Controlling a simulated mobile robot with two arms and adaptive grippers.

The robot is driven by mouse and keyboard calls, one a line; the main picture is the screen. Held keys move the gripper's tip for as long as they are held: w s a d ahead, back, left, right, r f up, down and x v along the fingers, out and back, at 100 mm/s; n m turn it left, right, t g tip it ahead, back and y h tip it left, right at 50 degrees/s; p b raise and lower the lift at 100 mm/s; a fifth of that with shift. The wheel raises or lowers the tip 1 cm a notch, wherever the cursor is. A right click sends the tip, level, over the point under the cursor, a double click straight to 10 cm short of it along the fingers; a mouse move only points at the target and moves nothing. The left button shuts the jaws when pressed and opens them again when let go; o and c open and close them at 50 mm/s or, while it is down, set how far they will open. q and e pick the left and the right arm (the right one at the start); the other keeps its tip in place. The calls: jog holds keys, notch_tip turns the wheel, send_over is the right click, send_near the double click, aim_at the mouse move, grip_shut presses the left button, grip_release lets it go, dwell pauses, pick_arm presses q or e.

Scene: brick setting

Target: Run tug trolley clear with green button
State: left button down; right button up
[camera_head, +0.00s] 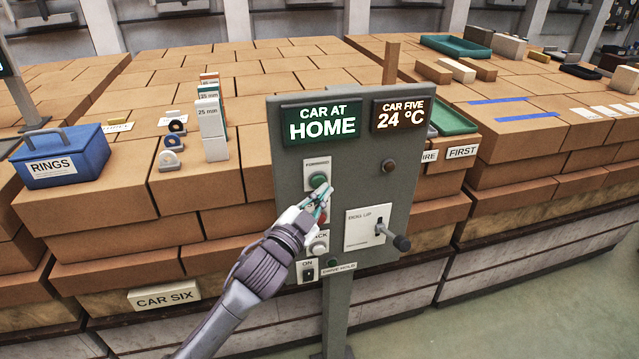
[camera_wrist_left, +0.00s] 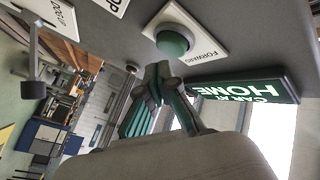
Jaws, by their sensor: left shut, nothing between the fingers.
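The green button (camera_head: 318,180) sits on a white plate marked FORWARD on a grey control panel (camera_head: 290,240). It also shows in the left wrist view (camera_wrist_left: 172,42), just beyond my fingertips. My left gripper (camera_head: 321,197) is shut and empty, its tips just below the green button; I cannot tell whether they touch it. A red button is mostly hidden behind the gripper. A pale button (camera_head: 319,248) sits lower, by a label ending in ACK. The display (camera_head: 321,123) reads CAR AT HOME. My right gripper is not in view, and no trolley shows.
A DOG UP lever (camera_head: 400,242) sticks out at the panel's lower right. An ON switch (camera_head: 308,270) sits at its lower left. A second display (camera_head: 401,115) reads CAR FIVE 24 °C. Brick stacks (camera_head: 110,225) stand behind, with a blue RINGS box (camera_head: 62,158) at left.

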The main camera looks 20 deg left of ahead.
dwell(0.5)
pick_arm(q)
jog(key=shift+w, duration=0.1)
jog(key=shift+w+a, duration=0.25)
jog(key=shift+w+a, duration=0.25)
jog(key=shift+w, duration=0.15)
dwell(0.8)
dwell(0.4)
jog(key=shift+s+d+p, duration=0.4)
jog(key=shift+s+d, duration=0.1)
jog(key=shift+s, duration=0.25)
